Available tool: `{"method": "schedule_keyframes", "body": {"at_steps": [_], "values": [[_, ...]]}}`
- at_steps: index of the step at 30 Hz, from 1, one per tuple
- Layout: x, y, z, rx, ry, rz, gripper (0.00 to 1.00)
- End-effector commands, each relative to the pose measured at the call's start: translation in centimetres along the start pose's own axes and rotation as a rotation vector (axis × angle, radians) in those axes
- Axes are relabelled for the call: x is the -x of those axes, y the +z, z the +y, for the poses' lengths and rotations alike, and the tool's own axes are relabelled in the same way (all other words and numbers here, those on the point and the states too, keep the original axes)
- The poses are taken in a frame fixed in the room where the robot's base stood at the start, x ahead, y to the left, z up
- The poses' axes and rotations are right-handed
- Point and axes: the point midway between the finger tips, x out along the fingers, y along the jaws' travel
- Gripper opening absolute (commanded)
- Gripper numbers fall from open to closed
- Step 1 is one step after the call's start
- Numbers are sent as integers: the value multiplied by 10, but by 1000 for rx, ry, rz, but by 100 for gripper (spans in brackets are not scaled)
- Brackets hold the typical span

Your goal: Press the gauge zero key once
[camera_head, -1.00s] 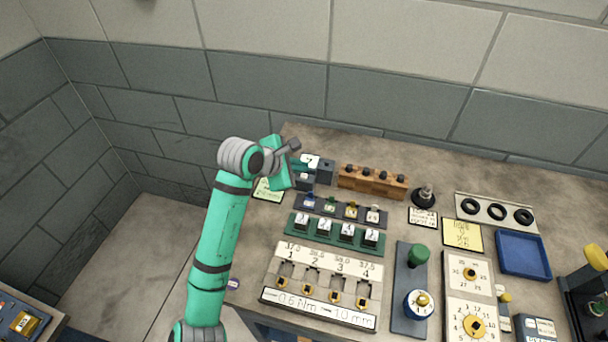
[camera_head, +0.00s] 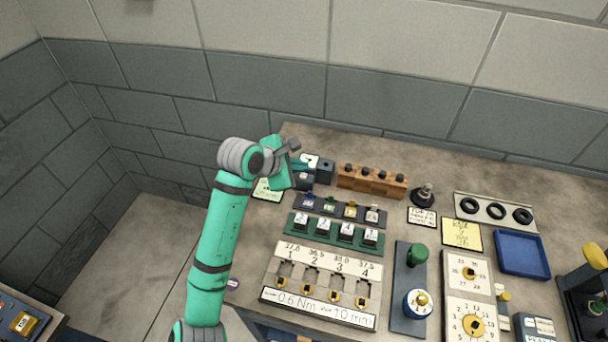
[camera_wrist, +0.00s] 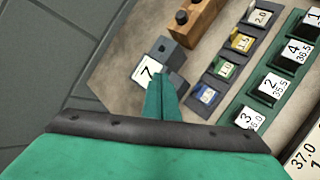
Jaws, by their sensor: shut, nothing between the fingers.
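The gauge is a dark grey block unit with a white dial face (camera_head: 310,160) at the back left of the bench. In the wrist view the dial (camera_wrist: 147,72) with its black needle shows just beyond my fingertips. My gripper (camera_head: 303,166) is shut and empty, with its teal fingers (camera_wrist: 158,82) together over the near side of the gauge. The zero key cannot be made out; my fingers cover that part of the gauge. I cannot tell whether the fingertips touch it.
A wooden block with black knobs (camera_head: 372,192) stands right of the gauge. A dark rack of coloured pieces (camera_head: 340,219) and a green rack of numbered blocks (camera_head: 318,237) lie in front. A green note card (camera_head: 266,192) lies to the left.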

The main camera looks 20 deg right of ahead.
Motion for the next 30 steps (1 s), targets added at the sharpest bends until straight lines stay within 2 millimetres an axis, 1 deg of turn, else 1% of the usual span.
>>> {"method": "schedule_keyframes", "body": {"at_steps": [16,24,30], "values": [[0,-1,0,1,1,0,0],[-6,-3,-4,1,0,-1,0],[-6,-4,-4,0,0,0,0]]}}
